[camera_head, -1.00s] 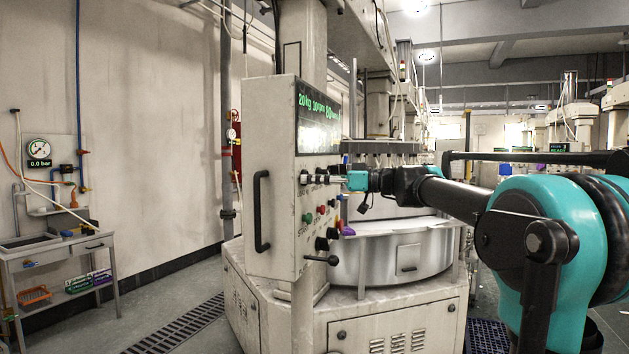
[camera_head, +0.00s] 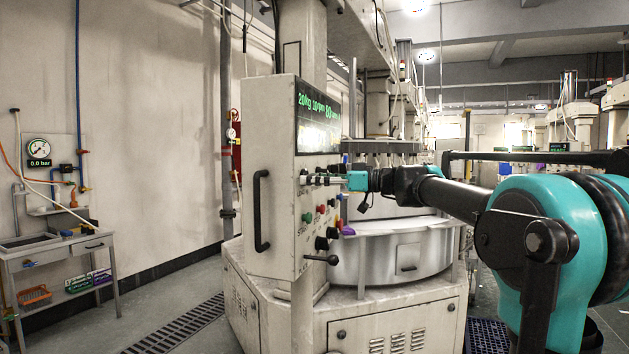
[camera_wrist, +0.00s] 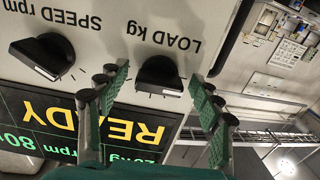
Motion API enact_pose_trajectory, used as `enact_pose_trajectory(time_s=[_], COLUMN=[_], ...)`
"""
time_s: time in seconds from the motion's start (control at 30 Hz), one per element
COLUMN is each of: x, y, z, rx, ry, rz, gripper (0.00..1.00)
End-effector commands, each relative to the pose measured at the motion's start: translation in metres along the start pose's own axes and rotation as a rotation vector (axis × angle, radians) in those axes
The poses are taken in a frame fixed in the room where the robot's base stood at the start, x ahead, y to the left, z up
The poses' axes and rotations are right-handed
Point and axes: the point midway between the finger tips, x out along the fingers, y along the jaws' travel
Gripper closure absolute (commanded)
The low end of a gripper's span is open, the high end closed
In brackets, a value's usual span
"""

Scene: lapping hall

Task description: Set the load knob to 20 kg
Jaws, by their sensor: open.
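The LOAD kg knob (camera_wrist: 160,76) is black and sits on the pale control panel (camera_wrist: 110,30), which appears upside down in the wrist view. My gripper (camera_wrist: 158,92) is open, with one finger on each side of this knob. I see gaps between the fingers and the knob in that view. In the head view my gripper (camera_head: 322,179) is at the panel's front and hides the knob. In the wrist view the display (camera_wrist: 90,125) also shows READY in yellow.
The black SPEED rpm knob (camera_wrist: 42,57) is beside the load knob, outside my fingers. Coloured buttons (camera_head: 321,209) and a lower black knob (camera_head: 322,243) are below my gripper. A black handle (camera_head: 261,210) stands on the panel's side. A round metal tub (camera_head: 395,255) is behind.

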Motion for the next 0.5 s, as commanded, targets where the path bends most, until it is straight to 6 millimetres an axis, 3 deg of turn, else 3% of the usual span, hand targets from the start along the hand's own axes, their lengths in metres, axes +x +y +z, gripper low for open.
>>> enact_pose_trajectory(time_s=[0.27,0.5], x=[-0.012,-0.058], y=[0.001,0.002], z=[0.0,0.0], rx=[0.0,0.0], ry=[0.001,0.0], rz=[0.002,0.006], gripper=[0.34,0.34])
